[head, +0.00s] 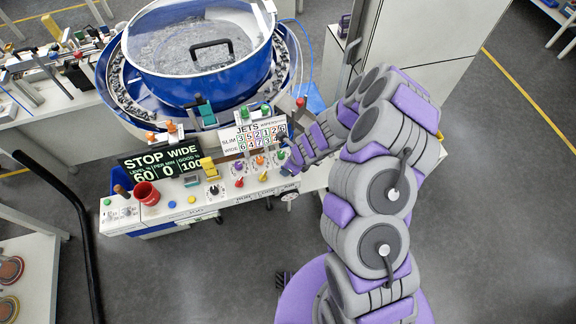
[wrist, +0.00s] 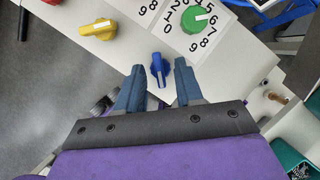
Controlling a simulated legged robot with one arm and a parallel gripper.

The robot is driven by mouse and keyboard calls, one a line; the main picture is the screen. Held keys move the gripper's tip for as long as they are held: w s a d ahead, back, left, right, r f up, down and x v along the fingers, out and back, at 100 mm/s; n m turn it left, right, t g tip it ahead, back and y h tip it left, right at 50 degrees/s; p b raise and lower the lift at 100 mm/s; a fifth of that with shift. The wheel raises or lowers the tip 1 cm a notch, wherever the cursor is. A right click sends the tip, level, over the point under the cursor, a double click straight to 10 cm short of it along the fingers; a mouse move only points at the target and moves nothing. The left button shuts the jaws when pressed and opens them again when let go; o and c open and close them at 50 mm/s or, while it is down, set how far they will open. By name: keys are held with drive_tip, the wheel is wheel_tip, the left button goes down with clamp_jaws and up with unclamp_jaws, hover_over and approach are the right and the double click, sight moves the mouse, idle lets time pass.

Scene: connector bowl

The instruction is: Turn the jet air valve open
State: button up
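A small blue valve handle (wrist: 159,65) shows in the wrist view on the white panel edge, its grip pointing toward me. No label on it can be read, so I cannot confirm that it is the jet air valve. My gripper (wrist: 160,75) is open, with one blue finger on each side of the handle's near end. I cannot tell whether the fingers touch it. In the head view my gripper (head: 290,168) is at the right end of the control panel (head: 228,193) and hides the blue handle.
A yellow handle (wrist: 98,29) is left of the blue one, and a green dial knob (wrist: 195,19) sits behind it. The blue bowl feeder (head: 200,85) is behind. Open floor lies in front.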

drive_tip(key=p+v, duration=0.2)
drive_tip(key=v, duration=1.5)
drive_tip(key=shift+p, duration=0.35)
